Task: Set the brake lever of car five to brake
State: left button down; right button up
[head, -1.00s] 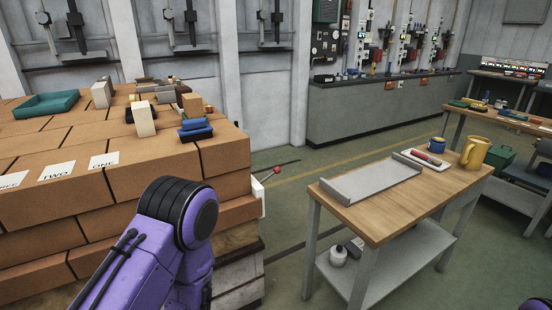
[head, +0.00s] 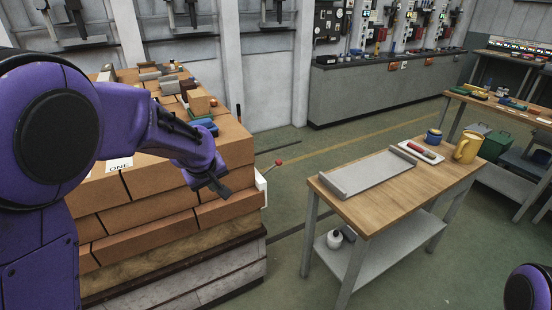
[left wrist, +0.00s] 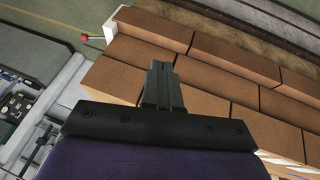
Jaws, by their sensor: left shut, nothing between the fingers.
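The brake lever (head: 271,169) is a thin rod with a red knob, rising to the right from a white bracket (head: 261,187) at the right end of the brick-laden car (head: 182,287). No car number five is readable. The red knob also shows at the upper left of the left wrist view (left wrist: 84,38). My left gripper (head: 222,189) is shut and empty beside the brick stack, left of the lever and apart from it. In the left wrist view its fingers (left wrist: 162,70) lie over the bricks. My right gripper is out of view.
Small blocks (head: 198,102) lie on top of the brick stack (head: 150,220). Green floor lies free between car and table.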

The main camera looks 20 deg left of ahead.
aim_at(278, 162)
jog(key=z, duration=0.05)
jog(key=i, duration=1.5)
jog(key=u, duration=0.05)
